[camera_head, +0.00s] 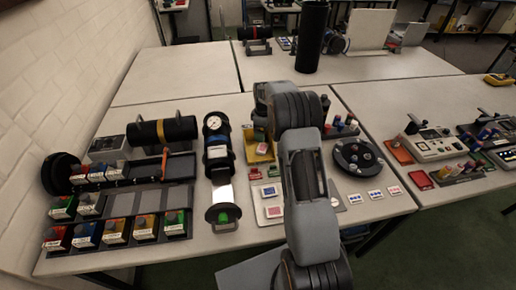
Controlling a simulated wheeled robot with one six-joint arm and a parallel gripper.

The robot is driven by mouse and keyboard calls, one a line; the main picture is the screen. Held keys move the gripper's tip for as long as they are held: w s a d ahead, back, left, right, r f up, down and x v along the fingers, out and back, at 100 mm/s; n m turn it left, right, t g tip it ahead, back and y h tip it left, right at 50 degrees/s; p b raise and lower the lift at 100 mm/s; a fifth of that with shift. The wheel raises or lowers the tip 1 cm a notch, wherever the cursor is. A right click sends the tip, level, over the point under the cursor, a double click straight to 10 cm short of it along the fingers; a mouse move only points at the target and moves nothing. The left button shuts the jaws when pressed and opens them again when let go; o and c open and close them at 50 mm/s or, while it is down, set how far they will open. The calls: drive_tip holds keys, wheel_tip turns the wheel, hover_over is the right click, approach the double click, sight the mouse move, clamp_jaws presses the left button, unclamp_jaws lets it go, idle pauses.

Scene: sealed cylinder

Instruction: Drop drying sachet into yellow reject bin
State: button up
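A yellow bin (258,152) stands on the middle table, just left of my arm, which hides part of it. My arm reaches up from the bottom centre and bends over near the bin. My gripper's fingers are hidden behind the wrist, so their opening and any load do not show. I cannot pick out the drying sachet for sure; small white-and-coloured packets (271,211) lie on a pale plate left of my arm.
Left of the bin stand a dark gauge device (217,150) and a black cylinder with a yellow band (162,131). Several coloured boxes (115,231) fill dark trays. Right of my arm is a round black tray (358,158). A tall black cylinder (311,37) stands behind.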

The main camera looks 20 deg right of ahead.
wheel_tip(320, 180, up, 11)
drive_tip(key=shift+r+b, duration=0.15)
drive_tip(key=shift+b, duration=0.2)
idle(0.5)
drive_tip(key=s+a+r+m+t, duration=0.1)
drive_tip(key=s+a+m, duration=0.2)
drive_tip(key=s, duration=0.7)
drive_tip(key=s+a+r+m+t, duration=0.1)
drive_tip(key=s+a+m, duration=0.2)
drive_tip(key=s, duration=0.7)
drive_tip(key=s+a+r+m+t, duration=0.1)
drive_tip(key=s+a+m+t, duration=0.1)
drive_tip(key=s+a, duration=0.4)
drive_tip(key=shift+s+a+r+m, duration=0.25)
drive_tip(key=shift+s+m, duration=0.65)
drive_tip(key=shift+s, duration=1.05)
